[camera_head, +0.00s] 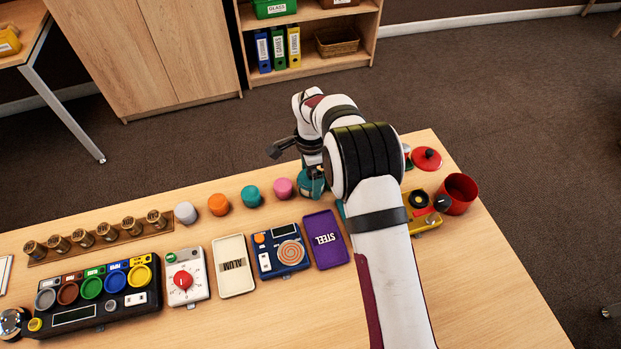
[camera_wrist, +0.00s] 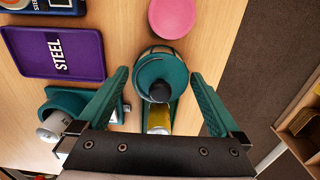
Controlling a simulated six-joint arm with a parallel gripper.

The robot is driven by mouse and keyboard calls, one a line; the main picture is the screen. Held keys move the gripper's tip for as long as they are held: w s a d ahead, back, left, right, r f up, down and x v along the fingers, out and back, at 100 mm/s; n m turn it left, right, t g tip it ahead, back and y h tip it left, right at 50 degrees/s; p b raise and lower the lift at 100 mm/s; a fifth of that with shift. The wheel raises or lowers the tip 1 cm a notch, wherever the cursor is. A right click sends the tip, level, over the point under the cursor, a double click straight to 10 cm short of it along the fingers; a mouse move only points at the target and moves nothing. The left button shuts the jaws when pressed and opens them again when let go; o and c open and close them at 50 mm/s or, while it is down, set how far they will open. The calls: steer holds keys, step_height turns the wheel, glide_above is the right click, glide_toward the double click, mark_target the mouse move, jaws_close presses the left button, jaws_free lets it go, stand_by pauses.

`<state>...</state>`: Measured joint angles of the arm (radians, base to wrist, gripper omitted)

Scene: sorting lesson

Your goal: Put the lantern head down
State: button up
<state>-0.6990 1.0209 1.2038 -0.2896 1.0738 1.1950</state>
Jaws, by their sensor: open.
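The lantern head looks to be the round teal piece with a black knob (camera_wrist: 160,78) in the middle of the wrist view. A teal body also shows under my gripper in the head view (camera_head: 312,187). It stands upright on the table, with a yellowish part (camera_wrist: 158,120) on its near side. My gripper (camera_wrist: 160,72) is open, with one teal finger on each side of the lantern. Gaps show between the fingers and the lantern. In the head view my arm hides part of the lantern and what lies behind it.
A pink cylinder (camera_head: 283,187) stands close to the lantern on its left. A purple STEEL tray (camera_head: 326,240) lies in front. A teal holder with a grey cylinder (camera_wrist: 62,122) is near my left finger. A red cup (camera_head: 459,192) and yellow device (camera_head: 423,213) are right of my arm.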

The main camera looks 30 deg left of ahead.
step_height(320, 180, up, 11)
steer(key=shift+f, duration=0.15)
steer(key=s+d+r, duration=0.3)
steer(key=d+r, duration=0.1)
steer(key=d, duration=0.3)
steer(key=s+d+r+n, duration=0.1)
steer(key=s+d+r, duration=0.1)
steer(key=d+r, duration=0.3)
steer(key=s+d+r, duration=0.3)
steer(key=d, duration=0.5)
steer(key=s+d+f+n+y, duration=0.1)
steer(key=s+d, duration=0.3)
steer(key=s, duration=0.5)
steer(key=s+d+f+n, duration=0.1)
steer(key=s+d+f, duration=0.1)
steer(key=s+d, duration=0.3)
steer(key=s, duration=0.4)
steer(key=shift+s+d+y, duration=0.2)
steer(key=shift+d+y, duration=0.05)
steer(key=shift+y, duration=0.15)
